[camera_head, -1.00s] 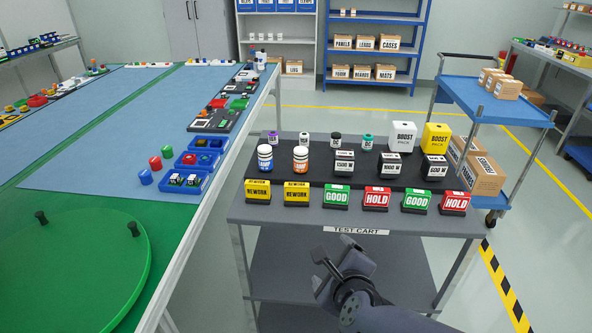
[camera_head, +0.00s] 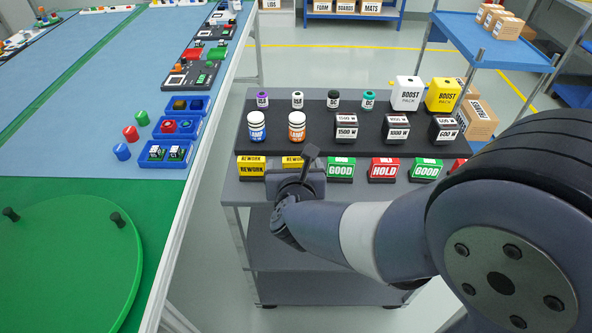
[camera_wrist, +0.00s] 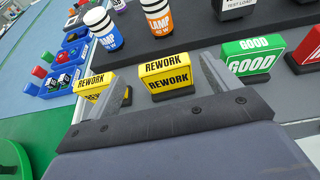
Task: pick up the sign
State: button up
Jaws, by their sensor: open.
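A row of signs stands along the front edge of the grey test cart. Two yellow REWORK signs are at left; the left one (camera_head: 250,168) also shows in the wrist view (camera_wrist: 92,84). The second REWORK sign (camera_wrist: 168,72) is partly hidden by my gripper in the head view (camera_head: 291,162). Green GOOD signs (camera_head: 340,168) and red HOLD signs (camera_head: 383,169) follow to the right. My gripper (camera_wrist: 162,66) is open and empty. Its fingers point at the second REWORK sign, which appears between them in the wrist view; contact cannot be told.
Behind the signs, a black mat (camera_head: 320,114) holds lamp bottles (camera_head: 297,127), test loads (camera_head: 345,128) and boost packs (camera_head: 407,93). The neighbouring sign stands close beside my left finger. A blue-topped table with a green turntable (camera_head: 75,255) lies to the left.

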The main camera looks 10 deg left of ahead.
aim_at(296, 163)
jog(key=shift+d+x, duration=0.15)
jog(key=shift+x, duration=1.2)
jog(key=shift+d+x, duration=0.1)
jog(key=shift+x, duration=1.25)
jog(key=shift+f, duration=0.1)
jog(key=c, duration=1.1)
